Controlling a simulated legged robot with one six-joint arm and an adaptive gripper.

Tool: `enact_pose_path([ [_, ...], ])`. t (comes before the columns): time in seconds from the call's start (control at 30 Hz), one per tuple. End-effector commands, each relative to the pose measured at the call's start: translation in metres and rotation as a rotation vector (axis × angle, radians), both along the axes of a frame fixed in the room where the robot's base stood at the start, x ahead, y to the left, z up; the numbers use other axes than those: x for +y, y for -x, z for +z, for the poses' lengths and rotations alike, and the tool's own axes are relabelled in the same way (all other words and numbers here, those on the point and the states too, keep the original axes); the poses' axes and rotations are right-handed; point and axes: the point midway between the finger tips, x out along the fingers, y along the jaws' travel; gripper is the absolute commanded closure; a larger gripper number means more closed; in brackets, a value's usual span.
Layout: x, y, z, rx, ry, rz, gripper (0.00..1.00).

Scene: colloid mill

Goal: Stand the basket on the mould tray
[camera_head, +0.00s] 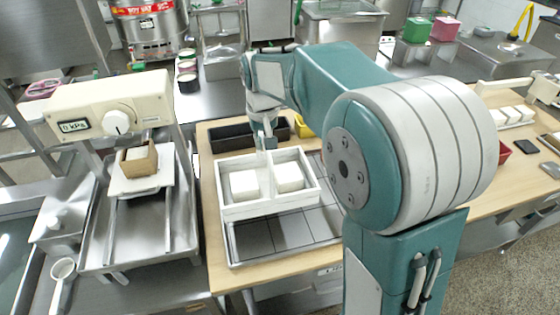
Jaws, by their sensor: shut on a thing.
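The basket (270,208) is a white open box with a divider, with a white block in each of its two compartments. It looks level and upright. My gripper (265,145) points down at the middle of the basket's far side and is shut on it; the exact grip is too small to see. The mould tray (285,240), a shallow metal tray with a grid of lines, lies on the wooden table below the basket. The basket covers its far left part. I cannot tell whether the basket touches the tray.
A black bin (236,136) and a yellow container (303,127) stand behind the basket. A press with a dial (118,122) stands at left, holding a small brown box (139,158). My arm hides the table to the right of the tray.

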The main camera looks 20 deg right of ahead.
Motion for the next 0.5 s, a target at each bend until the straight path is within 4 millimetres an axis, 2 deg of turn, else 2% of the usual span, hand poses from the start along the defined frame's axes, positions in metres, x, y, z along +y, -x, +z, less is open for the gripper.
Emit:
enact_pose_path([
  [0.2,-0.025,-0.010,-0.034,0.000,0.001,-0.001,1.00],
  [0.5,-0.040,-0.016,-0.053,-0.001,0.001,0.000,1.00],
])
